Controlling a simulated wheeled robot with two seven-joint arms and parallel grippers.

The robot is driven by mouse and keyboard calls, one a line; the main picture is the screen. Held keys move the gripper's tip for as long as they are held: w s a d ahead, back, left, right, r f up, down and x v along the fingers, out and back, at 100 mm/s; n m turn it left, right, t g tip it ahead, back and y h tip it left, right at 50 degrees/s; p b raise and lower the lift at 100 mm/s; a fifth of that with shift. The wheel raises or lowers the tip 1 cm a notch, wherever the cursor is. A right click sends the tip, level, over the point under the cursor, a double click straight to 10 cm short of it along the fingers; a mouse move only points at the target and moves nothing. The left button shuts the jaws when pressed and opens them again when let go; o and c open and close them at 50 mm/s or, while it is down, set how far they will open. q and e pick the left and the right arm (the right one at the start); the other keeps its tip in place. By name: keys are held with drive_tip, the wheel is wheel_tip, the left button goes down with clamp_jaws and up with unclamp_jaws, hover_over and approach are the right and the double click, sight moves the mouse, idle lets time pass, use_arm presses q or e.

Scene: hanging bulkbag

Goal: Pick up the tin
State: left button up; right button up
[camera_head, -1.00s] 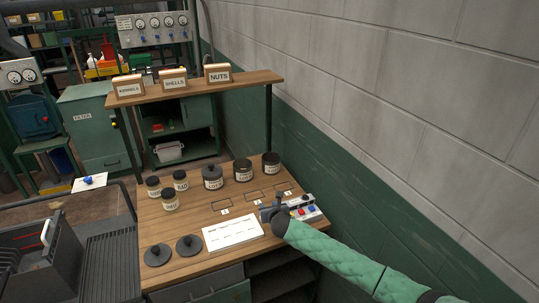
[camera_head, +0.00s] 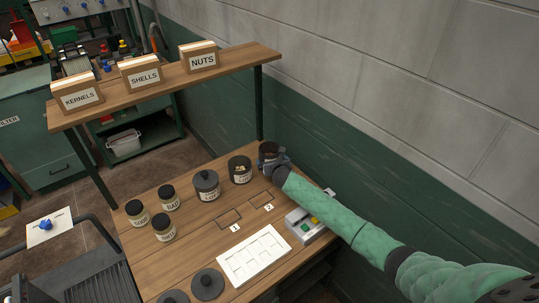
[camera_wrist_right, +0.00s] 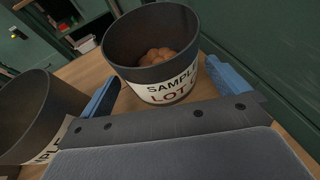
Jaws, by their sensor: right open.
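A dark open tin (camera_head: 268,149) stands at the back right corner of the bench. In the right wrist view this tin (camera_wrist_right: 140,38) has a white label reading "SAMPLE LOT", the rest partly hidden, and holds brown nut-like pieces. My right gripper (camera_head: 276,163) is at the tin's near side. Its two blue fingers (camera_wrist_right: 168,88) are open, one on each side of the tin's lower part. I cannot tell whether they touch it. A second dark tin (camera_wrist_right: 30,110) is just left of the left finger. My left gripper is not in view.
A control box (camera_head: 310,225), white tray (camera_head: 253,256) and loose lids (camera_head: 207,284) lie nearer. A shelf (camera_head: 165,88) with labelled boxes crosses above the bench.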

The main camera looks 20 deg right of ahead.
drive_tip(key=shift+w+d+f, duration=0.1)
drive_tip(key=shift+w, duration=0.35)
drive_tip(key=shift+w+f, duration=0.25)
drive_tip(key=shift+w, duration=0.1)
drive_tip(key=shift+s+r, duration=0.1)
drive_tip(key=c, duration=0.7)
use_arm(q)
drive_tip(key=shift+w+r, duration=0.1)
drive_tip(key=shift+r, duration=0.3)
use_arm(e)
drive_tip(key=c, duration=0.3)
